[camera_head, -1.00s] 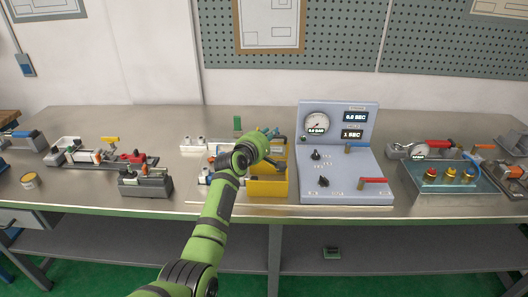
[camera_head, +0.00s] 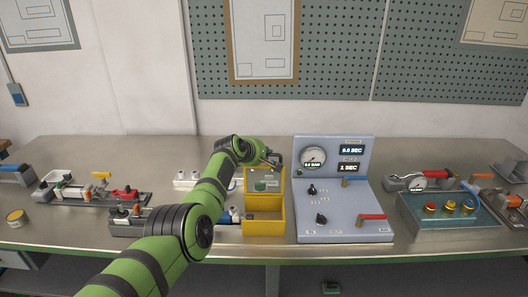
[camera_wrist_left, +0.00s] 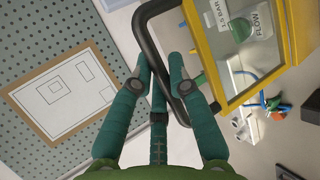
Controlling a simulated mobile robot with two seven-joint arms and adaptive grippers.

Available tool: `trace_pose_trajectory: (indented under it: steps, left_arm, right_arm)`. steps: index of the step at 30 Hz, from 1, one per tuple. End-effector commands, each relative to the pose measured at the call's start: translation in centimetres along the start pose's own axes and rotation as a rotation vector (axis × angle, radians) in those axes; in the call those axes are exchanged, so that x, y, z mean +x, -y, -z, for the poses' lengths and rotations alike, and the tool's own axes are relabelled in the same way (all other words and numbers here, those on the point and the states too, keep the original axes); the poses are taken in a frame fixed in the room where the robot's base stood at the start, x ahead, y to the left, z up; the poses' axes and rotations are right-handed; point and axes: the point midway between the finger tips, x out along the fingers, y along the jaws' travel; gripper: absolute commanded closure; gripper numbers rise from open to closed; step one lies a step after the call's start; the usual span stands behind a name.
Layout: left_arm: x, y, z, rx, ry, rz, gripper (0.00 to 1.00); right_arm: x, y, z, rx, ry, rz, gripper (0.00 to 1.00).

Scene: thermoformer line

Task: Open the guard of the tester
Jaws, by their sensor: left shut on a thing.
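The tester is a yellow box (camera_head: 264,228) in the middle of the bench. Its guard (camera_head: 264,186), a yellow frame with a clear pane, stands raised above the box's back in the head view. In the left wrist view the guard's yellow frame (camera_wrist_left: 207,60) fills the upper right, with a black bar handle (camera_wrist_left: 149,27) along its side. My left gripper (camera_head: 274,158) is at the guard's top edge. In the wrist view its green fingers (camera_wrist_left: 161,62) are shut around the handle. My right gripper is in neither view.
A grey panel with a gauge (camera_head: 313,158) and red lever (camera_head: 372,217) stands close to the tester's right. A teal-topped fixture (camera_head: 450,212) is farther right. Small fittings lie left of the box, partly behind my arm. A pegboard (camera_head: 300,60) hangs on the wall behind.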

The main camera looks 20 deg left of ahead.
Motion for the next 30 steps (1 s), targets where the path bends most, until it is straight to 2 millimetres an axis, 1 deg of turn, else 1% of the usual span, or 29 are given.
trace_pose_trajectory:
  steps: [16, 17, 18, 19, 30]
  left_arm:
    - [0.08, 0.50, 0.07, -0.006, -0.001, 0.026, 1.00]
    - [0.08, 0.51, 0.08, -0.006, -0.001, 0.026, 0.78]
    - [0.09, 0.52, 0.08, -0.006, -0.001, 0.026, 0.62]
    - [0.09, 0.52, 0.08, -0.006, -0.001, 0.026, 0.57]
    - [0.03, 0.36, 0.04, -0.006, 0.000, 0.023, 0.57]
  right_arm:
    - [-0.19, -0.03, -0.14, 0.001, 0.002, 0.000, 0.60]
    - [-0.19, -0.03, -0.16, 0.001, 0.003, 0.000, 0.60]
    - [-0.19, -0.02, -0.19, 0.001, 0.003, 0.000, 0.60]
    - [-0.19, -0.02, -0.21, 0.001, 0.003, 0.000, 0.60]
    - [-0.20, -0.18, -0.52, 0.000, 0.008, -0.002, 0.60]
